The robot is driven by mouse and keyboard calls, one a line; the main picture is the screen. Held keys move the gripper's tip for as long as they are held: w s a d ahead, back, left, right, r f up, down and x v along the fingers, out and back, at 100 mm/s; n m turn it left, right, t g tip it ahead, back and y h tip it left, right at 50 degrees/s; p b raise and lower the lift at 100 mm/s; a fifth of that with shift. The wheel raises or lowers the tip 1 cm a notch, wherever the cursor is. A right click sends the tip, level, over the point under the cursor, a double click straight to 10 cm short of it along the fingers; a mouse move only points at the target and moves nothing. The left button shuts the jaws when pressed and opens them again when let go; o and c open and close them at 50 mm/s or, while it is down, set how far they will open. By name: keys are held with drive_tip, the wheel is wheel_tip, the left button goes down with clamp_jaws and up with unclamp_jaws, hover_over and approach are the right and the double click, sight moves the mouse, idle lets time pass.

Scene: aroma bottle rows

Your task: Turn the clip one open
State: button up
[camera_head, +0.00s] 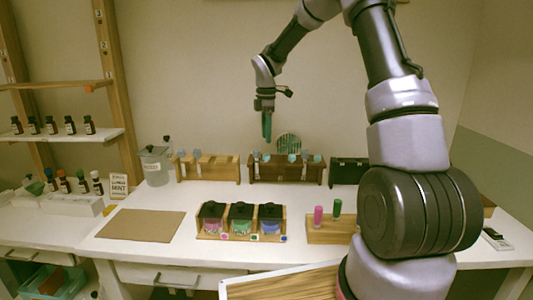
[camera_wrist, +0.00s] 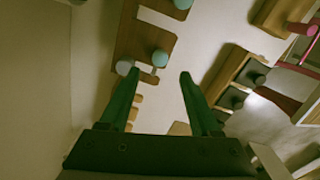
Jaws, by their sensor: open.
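My gripper (camera_head: 267,125) hangs above and behind the dark brown rack (camera_head: 287,177), pointing down. Its green fingers also show in the wrist view (camera_wrist: 158,76), spread apart with nothing between them. Three squat jars with black lids, a pink one (camera_head: 211,216), a green one (camera_head: 242,217) and a blue one (camera_head: 271,219), stand in a wooden holder at the front middle; their lids look down. A glass jar (camera_head: 154,166) with a label stands at the back left. I cannot tell which of these is the clip one.
A lighter rack (camera_head: 208,167) and a black box (camera_head: 349,171) flank the dark rack. A wooden block with a pink vial (camera_head: 318,216) and a green vial (camera_head: 337,208) stands right of the jars. A brown mat (camera_head: 140,224) lies bare at the left. Small bottles line the left shelf.

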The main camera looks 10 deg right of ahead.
wheel_tip(320, 180, down, 7)
drive_tip(key=shift+f, duration=0.15)
clamp_jaws()
